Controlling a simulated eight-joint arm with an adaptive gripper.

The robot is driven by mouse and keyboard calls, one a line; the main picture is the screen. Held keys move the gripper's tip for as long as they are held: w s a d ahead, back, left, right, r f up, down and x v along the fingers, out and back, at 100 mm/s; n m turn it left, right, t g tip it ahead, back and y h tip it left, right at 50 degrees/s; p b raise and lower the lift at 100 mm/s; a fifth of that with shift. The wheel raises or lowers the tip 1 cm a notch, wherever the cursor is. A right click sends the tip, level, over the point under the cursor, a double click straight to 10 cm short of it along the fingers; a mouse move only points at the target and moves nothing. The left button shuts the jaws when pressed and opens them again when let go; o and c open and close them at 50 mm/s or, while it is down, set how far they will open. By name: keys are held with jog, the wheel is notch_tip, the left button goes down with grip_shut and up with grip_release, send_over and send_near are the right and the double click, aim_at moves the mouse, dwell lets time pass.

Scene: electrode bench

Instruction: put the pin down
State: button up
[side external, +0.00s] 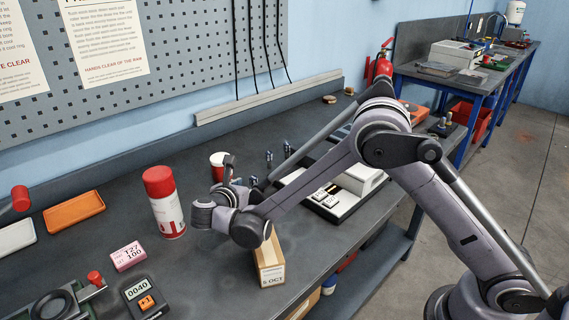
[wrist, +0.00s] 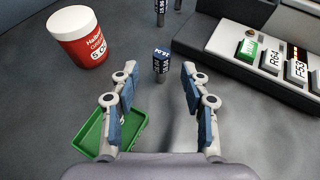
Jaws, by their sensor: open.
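My gripper (wrist: 160,82) is open, with its two blue-padded fingers wide apart and nothing between them. In the wrist view a short grey pin (wrist: 161,72) with a blue, white-lettered top stands upright on the bench, just beyond the fingertips and roughly centred between them. It looks free of both fingers. I cannot tell there which one is nearest the fingers.
A green tray (wrist: 137,124) lies under the left finger. A red-and-white tub (wrist: 79,38) stands at left, and a device with labelled buttons (wrist: 283,72) at right. A red-capped can (side external: 165,205) and a cardboard box (side external: 268,262) stand near my arm.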

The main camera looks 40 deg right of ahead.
aim_at(252, 181)
jog(key=x, duration=0.5)
jog(key=shift+d+r, duration=0.2)
grip_shut()
